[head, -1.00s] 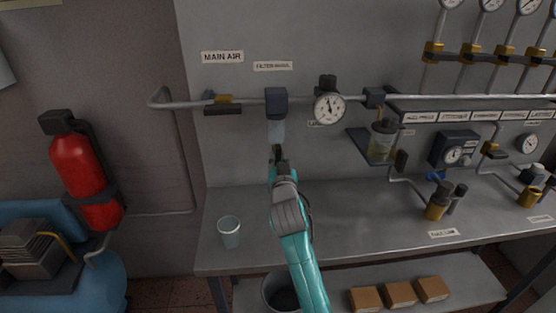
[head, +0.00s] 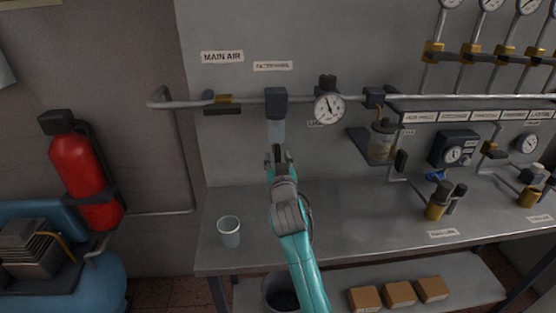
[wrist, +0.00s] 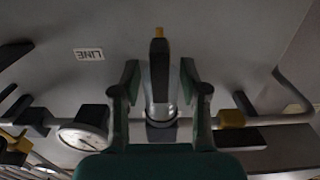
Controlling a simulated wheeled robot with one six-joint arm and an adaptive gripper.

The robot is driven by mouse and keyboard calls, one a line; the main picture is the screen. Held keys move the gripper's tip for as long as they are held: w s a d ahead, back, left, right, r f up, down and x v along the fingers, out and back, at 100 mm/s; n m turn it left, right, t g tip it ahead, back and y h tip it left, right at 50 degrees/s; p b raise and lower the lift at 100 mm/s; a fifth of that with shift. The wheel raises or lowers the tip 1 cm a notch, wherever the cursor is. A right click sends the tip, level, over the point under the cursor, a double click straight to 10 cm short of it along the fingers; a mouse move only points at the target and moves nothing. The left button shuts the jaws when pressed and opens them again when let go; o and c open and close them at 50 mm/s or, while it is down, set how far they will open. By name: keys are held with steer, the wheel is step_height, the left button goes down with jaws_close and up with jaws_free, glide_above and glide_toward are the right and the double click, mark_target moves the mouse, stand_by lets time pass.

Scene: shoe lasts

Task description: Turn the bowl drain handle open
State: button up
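The filter bowl (head: 276,131) is a clear cup hanging under the dark filter head (head: 276,101) on the main air pipe. In the wrist view the bowl (wrist: 159,82) shows between my fingers. A small dark piece with an orange tip (wrist: 158,33) projects from its end; it looks like the drain handle, but its angle is hard to tell. In the head view I cannot make the handle out behind my gripper. My gripper (head: 278,153) is just below the bowl, with its fingers apart and nothing visibly held. I cannot tell whether a finger touches the handle.
A clear cup (head: 229,231) stands on the bench (head: 345,215). A lubricator bowl (head: 381,141) hangs further right. The bench around my arm is mostly clear.

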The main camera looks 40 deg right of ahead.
steer(key=v, duration=1.2)
stand_by(0.5)
